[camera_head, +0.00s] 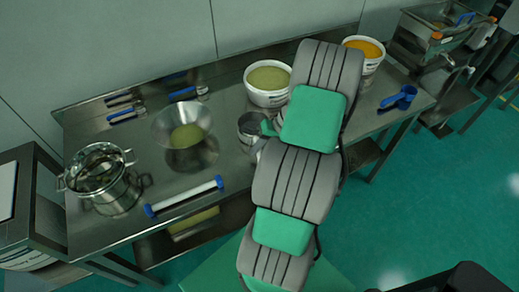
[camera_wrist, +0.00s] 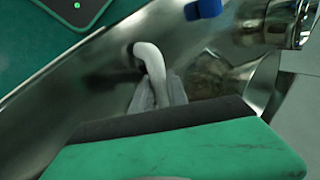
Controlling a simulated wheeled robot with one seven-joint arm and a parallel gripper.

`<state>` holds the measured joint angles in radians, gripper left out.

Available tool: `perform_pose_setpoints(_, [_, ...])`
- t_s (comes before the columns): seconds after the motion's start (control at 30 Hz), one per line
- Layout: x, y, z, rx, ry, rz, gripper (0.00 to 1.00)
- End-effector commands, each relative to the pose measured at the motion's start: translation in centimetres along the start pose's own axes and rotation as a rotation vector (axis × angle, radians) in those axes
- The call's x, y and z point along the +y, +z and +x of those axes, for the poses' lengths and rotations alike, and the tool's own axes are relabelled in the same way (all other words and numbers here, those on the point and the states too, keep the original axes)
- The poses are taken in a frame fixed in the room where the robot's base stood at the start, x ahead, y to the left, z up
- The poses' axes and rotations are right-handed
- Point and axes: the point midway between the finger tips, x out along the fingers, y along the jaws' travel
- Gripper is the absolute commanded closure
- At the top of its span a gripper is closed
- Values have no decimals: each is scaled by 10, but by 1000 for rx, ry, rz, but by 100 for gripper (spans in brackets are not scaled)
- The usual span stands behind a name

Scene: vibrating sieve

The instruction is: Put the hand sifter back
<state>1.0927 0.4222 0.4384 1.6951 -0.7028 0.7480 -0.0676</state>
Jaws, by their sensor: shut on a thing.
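My gripper (camera_wrist: 158,92) is shut on a light grey curved handle (camera_wrist: 151,60) in the wrist view, which I take to be the hand sifter's. The handle bends to the left toward a dark end. The rest of what I hold is hidden in the wrist view. In the head view my arm covers most of the gripper area. A metal cup-shaped thing (camera_head: 251,127), possibly the sifter body, shows just left of my arm above the steel table (camera_head: 150,215). I cannot tell whether it touches the table.
A tub of pale green powder (camera_head: 267,98) and one of orange powder (camera_head: 360,63) are at the back. A blue scoop (camera_head: 400,97) lies right.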

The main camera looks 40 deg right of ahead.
Motion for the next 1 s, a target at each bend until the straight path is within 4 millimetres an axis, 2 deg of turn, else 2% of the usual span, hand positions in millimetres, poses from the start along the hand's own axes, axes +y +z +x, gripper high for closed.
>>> perform_pose_setpoints(0.2, [0, 0, 0, 1, 0, -1, 100])
perform_pose_setpoints(0.23, [0, 0, 0, 1, 0, -1, 80])
perform_pose_setpoints(0.3, [0, 0, 0, 1, 0, -1, 74])
perform_pose_setpoints(0.53, [0, 0, 0, 0, 0, 0, 55])
perform_pose_setpoints(0.7, [0, 0, 0, 0, 0, 0, 55])
perform_pose_setpoints(1.0, [0, 0, 0, 0, 0, 1, 34])
